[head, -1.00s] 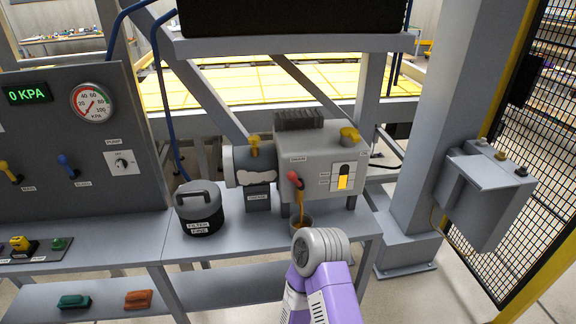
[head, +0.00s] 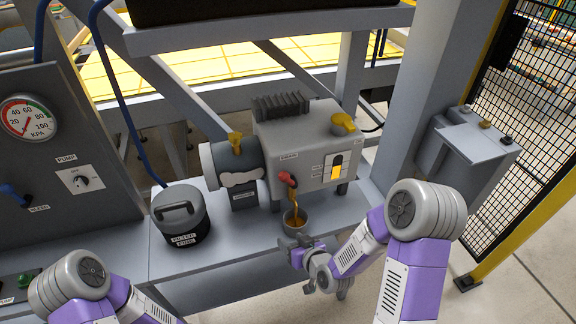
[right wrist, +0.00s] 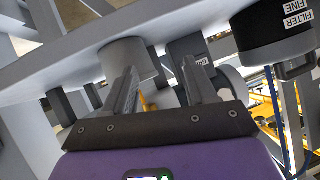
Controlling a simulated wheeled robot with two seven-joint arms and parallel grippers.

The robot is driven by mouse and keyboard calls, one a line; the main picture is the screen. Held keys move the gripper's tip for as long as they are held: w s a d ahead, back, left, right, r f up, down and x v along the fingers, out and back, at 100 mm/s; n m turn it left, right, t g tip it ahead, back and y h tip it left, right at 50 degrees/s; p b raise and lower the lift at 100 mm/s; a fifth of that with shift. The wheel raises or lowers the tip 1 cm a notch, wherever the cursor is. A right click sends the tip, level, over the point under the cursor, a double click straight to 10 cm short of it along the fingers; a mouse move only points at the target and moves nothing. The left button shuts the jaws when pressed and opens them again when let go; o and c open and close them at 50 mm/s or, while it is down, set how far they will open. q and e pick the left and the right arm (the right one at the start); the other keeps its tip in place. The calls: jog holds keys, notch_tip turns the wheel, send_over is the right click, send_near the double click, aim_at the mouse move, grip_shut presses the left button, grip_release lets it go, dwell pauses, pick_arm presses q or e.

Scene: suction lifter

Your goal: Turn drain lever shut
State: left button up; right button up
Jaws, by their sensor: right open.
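The red drain lever (head: 287,179) is on the front of the grey pump box (head: 309,142). Amber oil (head: 297,207) runs from the drain below it into a small grey cup (head: 294,222) on the bench. My right gripper (head: 302,242) is open and empty, in front of and below the cup, apart from the lever. In the right wrist view, which is tilted over, its two fingers (right wrist: 160,70) stand apart, with a grey cylinder, likely the cup (right wrist: 125,57), beyond. The lever is not clear there. Of my left arm only links show; its gripper is out of view.
A black and grey filter canister (head: 181,214) stands on the bench (head: 255,250) left of the pump. A yellow cap (head: 343,124) tops the pump box. A grey post and box (head: 467,143) stand at the right. The bench front is clear.

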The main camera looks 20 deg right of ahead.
aim_at(287, 180)
jog(key=w+r+t, duration=0.1)
jog(key=r+t, duration=0.1)
jog(key=r, duration=0.4)
jog(key=w+d+r+n+t+p, duration=0.1)
jog(key=r+t, duration=0.1)
jog(key=r, duration=0.4)
jog(key=d+r+n+t, duration=0.1)
jog(key=r+t, duration=0.1)
jog(key=r, duration=0.3)
jog(key=shift+w+r+y+p, duration=0.3)
jog(key=shift+w+r+p, duration=0.1)
jog(key=x, duration=0.6)
jog(key=shift+w+a, duration=0.2)
jog(key=shift+w, duration=0.4)
